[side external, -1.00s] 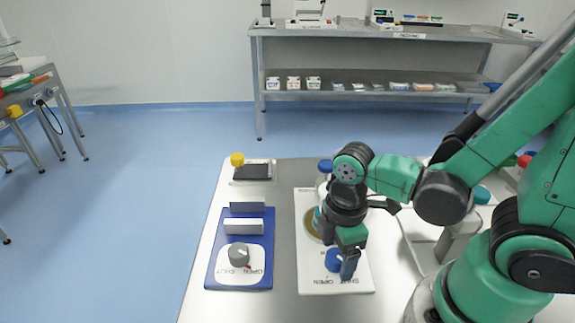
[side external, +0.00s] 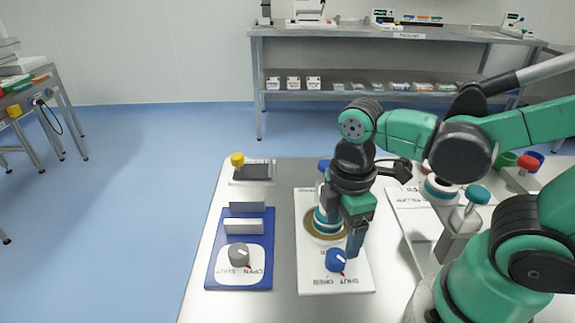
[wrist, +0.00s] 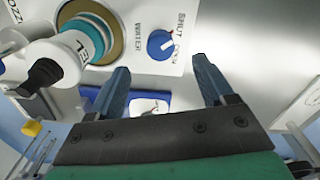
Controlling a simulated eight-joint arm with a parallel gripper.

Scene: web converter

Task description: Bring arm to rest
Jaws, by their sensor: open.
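My gripper (side external: 354,240) is open and empty, fingers pointing down over the white panel (side external: 343,285). In the side view it is just above and right of the blue knob (side external: 334,260) with a red pointer, and looks clear of it. In the wrist view the two fingers are spread wide (wrist: 162,85), with nothing between them but the bench and a blue panel beyond. The blue knob (wrist: 160,45) lies beyond the fingertips, beside the words SHUT, OPEN and WATER. My forearm hides part of the bench.
A blue panel (side external: 213,270) with a grey knob lies to the left. A teal-capped stand (side external: 462,220) is to the right. Open floor lies beyond the bench.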

